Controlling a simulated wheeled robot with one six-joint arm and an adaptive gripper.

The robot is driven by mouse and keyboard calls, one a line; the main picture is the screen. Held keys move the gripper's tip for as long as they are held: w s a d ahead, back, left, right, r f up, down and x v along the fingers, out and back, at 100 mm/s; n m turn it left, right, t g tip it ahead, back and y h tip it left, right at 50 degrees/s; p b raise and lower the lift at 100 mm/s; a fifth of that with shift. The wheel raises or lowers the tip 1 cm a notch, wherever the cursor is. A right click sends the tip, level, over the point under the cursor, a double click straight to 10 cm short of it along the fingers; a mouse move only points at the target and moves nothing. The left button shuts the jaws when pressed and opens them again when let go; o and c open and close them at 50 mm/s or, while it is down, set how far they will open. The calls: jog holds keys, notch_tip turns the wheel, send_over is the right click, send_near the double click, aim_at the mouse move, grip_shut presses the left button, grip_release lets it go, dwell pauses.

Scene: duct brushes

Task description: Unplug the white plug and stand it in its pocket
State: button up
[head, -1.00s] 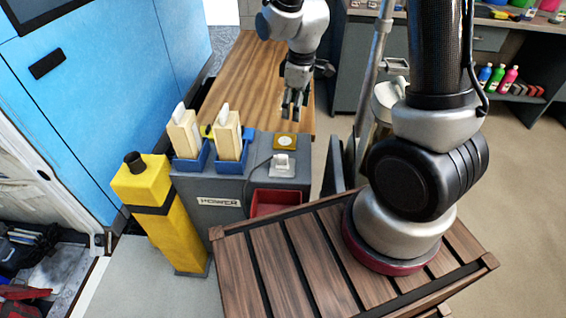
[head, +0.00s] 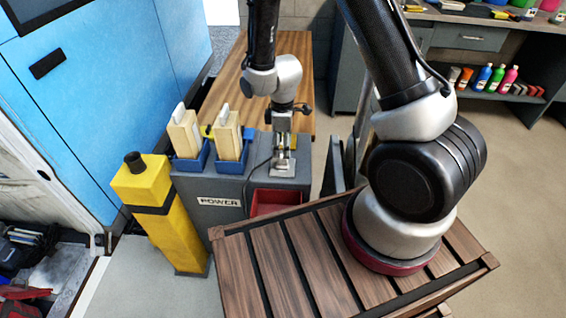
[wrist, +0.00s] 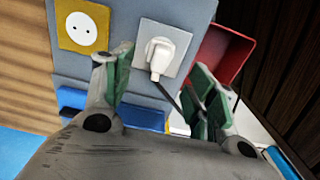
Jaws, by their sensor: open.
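The white plug (wrist: 158,55) sits in a pale socket plate (wrist: 178,38) on top of the grey power cabinet (head: 222,203). A dark cord leads from the plug. In the wrist view my gripper (wrist: 163,70) is open, with one green-padded finger on each side and the plug between and just beyond the tips; I see no contact. In the head view my gripper (head: 283,165) points down over the plate and hides the plug. A red open pocket (wrist: 222,52) lies beside the plate, on the cabinet's front right; it also shows in the head view (head: 275,203).
Two blue holders (head: 190,162) with cream blocks stand to the left on the cabinet. A yellow post (head: 150,205) is further left. A slatted wooden deck (head: 290,260) is in front.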

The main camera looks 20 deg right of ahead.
aim_at(282, 156)
jog(key=shift+f, duration=3.75)
grip_shut()
jog(key=shift+r, duration=3)
jog(key=shift+r, duration=0.15)
jog(key=shift+r, duration=1.4)
